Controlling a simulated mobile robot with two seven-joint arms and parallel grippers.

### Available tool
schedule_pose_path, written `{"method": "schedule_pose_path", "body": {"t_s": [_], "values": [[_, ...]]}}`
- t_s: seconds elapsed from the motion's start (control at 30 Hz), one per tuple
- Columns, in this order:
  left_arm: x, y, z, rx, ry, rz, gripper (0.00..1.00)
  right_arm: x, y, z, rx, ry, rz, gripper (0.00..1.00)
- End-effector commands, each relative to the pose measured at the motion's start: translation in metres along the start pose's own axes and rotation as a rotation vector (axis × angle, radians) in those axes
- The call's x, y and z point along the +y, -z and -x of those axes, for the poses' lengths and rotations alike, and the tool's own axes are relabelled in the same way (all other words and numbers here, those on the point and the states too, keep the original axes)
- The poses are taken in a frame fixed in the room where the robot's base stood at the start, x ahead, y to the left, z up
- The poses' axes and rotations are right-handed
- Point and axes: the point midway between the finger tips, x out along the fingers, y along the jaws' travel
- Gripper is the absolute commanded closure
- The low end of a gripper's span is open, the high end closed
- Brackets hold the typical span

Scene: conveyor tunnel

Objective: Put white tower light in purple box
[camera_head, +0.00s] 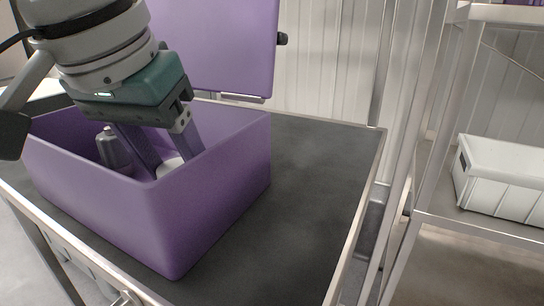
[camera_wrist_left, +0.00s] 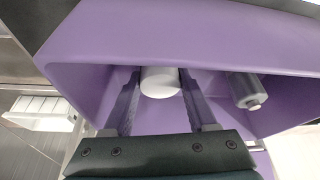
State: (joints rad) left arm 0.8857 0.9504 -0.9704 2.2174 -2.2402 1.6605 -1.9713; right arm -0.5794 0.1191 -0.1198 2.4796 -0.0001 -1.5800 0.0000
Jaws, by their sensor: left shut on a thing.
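The purple box (camera_head: 215,205) stands open on the dark table, and its walls also show in the left wrist view (camera_wrist_left: 200,42). My left gripper (camera_head: 172,160) reaches down inside the box. In the left wrist view its two fingers (camera_wrist_left: 158,92) are shut on the white tower light (camera_wrist_left: 160,82), one on each side. In the head view only a small white part of the light (camera_head: 172,166) shows between the fingers; the near wall hides the rest. I cannot tell whether it touches the box floor. My right gripper is not in view.
A grey bottle-like object (camera_head: 113,150) is inside the box, left of my gripper, apart from the light. The raised purple lid (camera_head: 225,45) stands behind. The dark tabletop (camera_head: 320,180) is clear on the right. A white bin (camera_head: 500,178) sits on a shelf at right.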

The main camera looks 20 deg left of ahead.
Motion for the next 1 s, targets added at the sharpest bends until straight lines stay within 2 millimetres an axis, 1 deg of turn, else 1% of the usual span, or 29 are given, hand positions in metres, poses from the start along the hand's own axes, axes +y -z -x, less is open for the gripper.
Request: {"method": "schedule_pose_path", "body": {"t_s": [0.17, 0.2, 0.43, 0.47, 0.67, 0.77, 0.87, 1.0], "values": [[0.000, -0.001, -0.004, 0.001, 0.000, 0.000, 1.00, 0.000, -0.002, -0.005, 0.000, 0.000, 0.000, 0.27], [0.000, -0.001, -0.003, 0.000, 0.000, 0.000, 0.40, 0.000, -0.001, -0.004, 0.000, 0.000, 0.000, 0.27], [0.000, -0.001, -0.002, 0.000, 0.001, 0.000, 0.14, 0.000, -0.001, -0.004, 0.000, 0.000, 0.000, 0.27], [0.000, -0.001, -0.002, 0.000, 0.001, 0.000, 0.12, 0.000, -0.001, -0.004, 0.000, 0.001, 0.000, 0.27], [0.000, -0.001, -0.002, 0.000, 0.001, 0.000, 0.12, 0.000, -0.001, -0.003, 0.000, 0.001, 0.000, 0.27], [0.000, 0.001, 0.002, -0.001, 0.000, 0.000, 0.12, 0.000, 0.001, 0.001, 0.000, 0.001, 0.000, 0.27], [0.000, 0.003, 0.016, 0.002, 0.000, -0.001, 0.12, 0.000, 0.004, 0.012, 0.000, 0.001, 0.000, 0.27], [0.000, 0.004, 0.049, 0.002, 0.000, -0.003, 0.12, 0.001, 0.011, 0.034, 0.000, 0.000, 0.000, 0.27]]}}
